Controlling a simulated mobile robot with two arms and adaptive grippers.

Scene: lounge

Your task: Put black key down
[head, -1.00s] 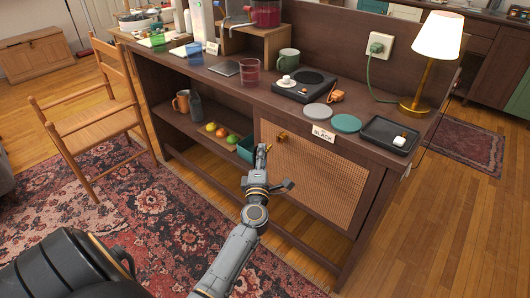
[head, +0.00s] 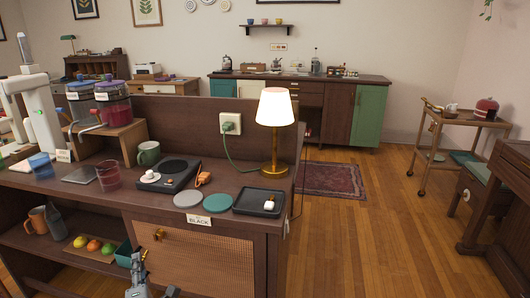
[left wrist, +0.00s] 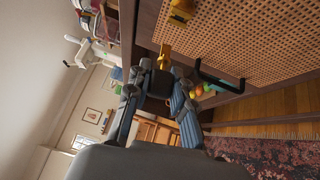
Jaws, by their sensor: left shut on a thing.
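My left gripper (head: 138,262) is at the bottom edge of the head view, in front of the woven cabinet door (head: 200,256). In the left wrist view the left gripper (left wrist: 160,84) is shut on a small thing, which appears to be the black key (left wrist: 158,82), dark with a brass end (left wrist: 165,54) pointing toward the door. A brass fitting (head: 158,234) sits on the door, apart from the key; it also shows in the wrist view (left wrist: 181,10). A sign reading BLACK (head: 199,221) is on the counter's front edge. My right gripper is out of view.
The counter holds a black tray (head: 240,211) with a small white thing, teal (head: 218,202) and grey (head: 187,200) discs, a black hotplate (head: 172,180), a lamp (head: 276,110) and a red glass (head: 108,177). Fruit (head: 94,245) and a teal bin (head: 124,253) are on the shelf.

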